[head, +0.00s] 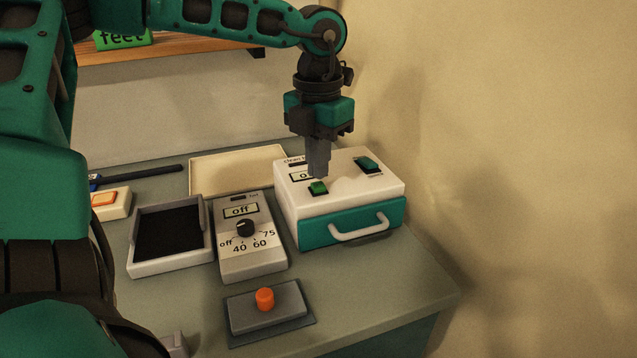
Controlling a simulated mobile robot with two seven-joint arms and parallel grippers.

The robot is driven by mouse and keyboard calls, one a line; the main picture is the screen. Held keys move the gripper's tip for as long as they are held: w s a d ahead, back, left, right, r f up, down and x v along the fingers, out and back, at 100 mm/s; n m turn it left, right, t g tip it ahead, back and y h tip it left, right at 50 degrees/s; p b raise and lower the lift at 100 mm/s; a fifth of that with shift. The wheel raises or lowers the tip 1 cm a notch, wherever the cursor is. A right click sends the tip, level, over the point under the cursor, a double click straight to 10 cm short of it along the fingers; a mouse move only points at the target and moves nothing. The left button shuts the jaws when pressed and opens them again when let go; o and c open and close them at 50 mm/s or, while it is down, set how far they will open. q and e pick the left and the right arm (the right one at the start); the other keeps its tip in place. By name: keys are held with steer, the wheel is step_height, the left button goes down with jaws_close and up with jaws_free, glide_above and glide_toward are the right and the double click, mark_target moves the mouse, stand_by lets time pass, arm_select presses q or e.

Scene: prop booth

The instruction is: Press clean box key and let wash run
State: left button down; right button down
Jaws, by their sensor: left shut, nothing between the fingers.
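The clean box (293,209) is a white and teal unit with a drawer handle, at the right of the counter. On its white top are a green key (318,188) at the front left and a darker green switch (367,163) at the back right. A small display on the top is partly hidden by my fingers. My left gripper (318,175) points straight down with its fingers shut and empty. Its tips are at or just above the green key; I cannot tell if they touch it. My right gripper is not in view.
Left of the box stand a dial unit (233,264) reading "off", a black-lined tray (172,267) and a white block with an orange key (104,199). A grey box with an orange button (265,299) is in front. A cream panel (225,172) lies behind. A wall closes the right side.

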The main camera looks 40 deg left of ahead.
mark_target(318, 185)
arm_select(q)
steer(key=shift+f+b, duration=0.95)
stand_by(0.9)
step_height(318, 185, up, 8)
steer(key=p, duration=0.4)
steer(key=shift+p, duration=0.4)
stand_by(0.7)
